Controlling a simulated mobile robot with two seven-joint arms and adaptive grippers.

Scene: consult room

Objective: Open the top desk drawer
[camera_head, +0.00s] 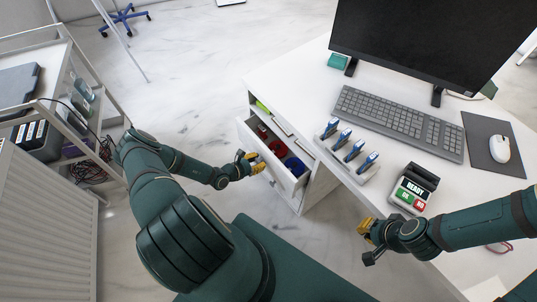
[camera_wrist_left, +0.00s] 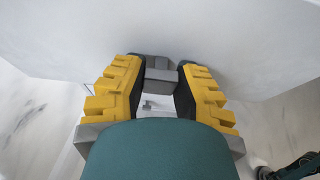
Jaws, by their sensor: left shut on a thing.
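The top desk drawer (camera_head: 262,171) is part way out of the white desk (camera_head: 287,75), and red and blue items show inside it. My left gripper (camera_head: 252,163) is at the outer side of the drawer front. In the left wrist view the yellow fingers of my left gripper (camera_wrist_left: 158,95) are on both sides of a grey drawer handle (camera_wrist_left: 161,76), against the white drawer front (camera_wrist_left: 250,45). My right gripper (camera_head: 366,238) is in front of the desk edge, away from the drawer; its fingers are too small to read.
On the desk are a monitor (camera_head: 415,40), a keyboard (camera_head: 398,122), a mouse (camera_head: 500,147), a rack of blue-handled tools (camera_head: 347,150) and a device reading READY (camera_head: 413,188). A metal cart (camera_head: 62,110) stands at the left. The floor between is clear.

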